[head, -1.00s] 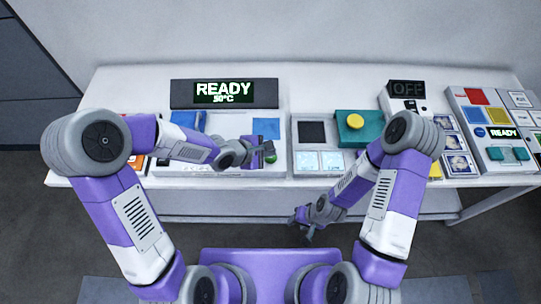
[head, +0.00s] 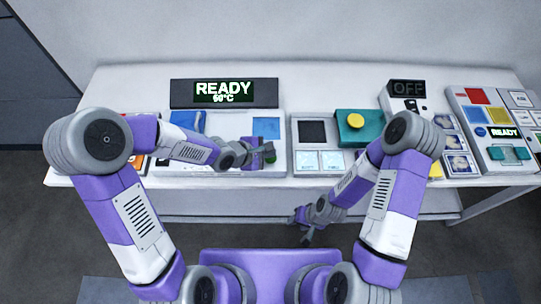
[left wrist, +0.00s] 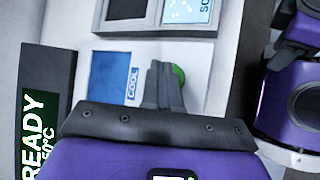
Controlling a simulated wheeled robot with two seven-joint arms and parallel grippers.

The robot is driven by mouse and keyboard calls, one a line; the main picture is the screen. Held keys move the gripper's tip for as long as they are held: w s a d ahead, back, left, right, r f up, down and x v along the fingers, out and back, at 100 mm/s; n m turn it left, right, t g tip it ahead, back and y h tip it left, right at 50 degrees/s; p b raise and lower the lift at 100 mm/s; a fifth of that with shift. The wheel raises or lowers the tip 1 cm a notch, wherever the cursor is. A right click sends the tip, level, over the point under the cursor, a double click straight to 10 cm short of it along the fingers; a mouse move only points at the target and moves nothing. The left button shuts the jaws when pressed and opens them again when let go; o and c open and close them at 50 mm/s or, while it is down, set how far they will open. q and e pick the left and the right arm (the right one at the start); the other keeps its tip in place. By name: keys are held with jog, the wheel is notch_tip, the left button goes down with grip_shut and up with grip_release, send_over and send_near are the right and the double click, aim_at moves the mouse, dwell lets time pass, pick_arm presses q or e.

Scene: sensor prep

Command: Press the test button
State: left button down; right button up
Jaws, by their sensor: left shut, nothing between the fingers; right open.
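A round green button (head: 271,160) sits on the white station panel below the READY screen; I see no label on it. It also shows in the left wrist view (left wrist: 178,75), partly hidden behind my fingers. My left gripper (head: 266,153) is shut and empty, with its fingertips at the green button; I cannot tell whether they touch it. The fingers also show in the left wrist view (left wrist: 161,84). My right gripper (head: 302,224) is open and empty, low in front of the table's front edge.
A READY screen (head: 223,93) stands behind the panel. A blue COOL pad (left wrist: 117,76) lies beside the button. To the right are a teal box (head: 371,126) with a yellow dome (head: 355,120), a dark OFF display (head: 407,89) and a coloured panel (head: 472,96).

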pick_arm(q)
jog(key=shift+f+b, duration=0.3)
jog(key=shift+f, duration=0.15)
dwell(0.6)
jog(key=shift+r+p, duration=0.9)
jog(key=shift+p, duration=0.15)
notch_tip(320, 180, up, 5)
jog(key=p, duration=0.5)
dwell(0.7)
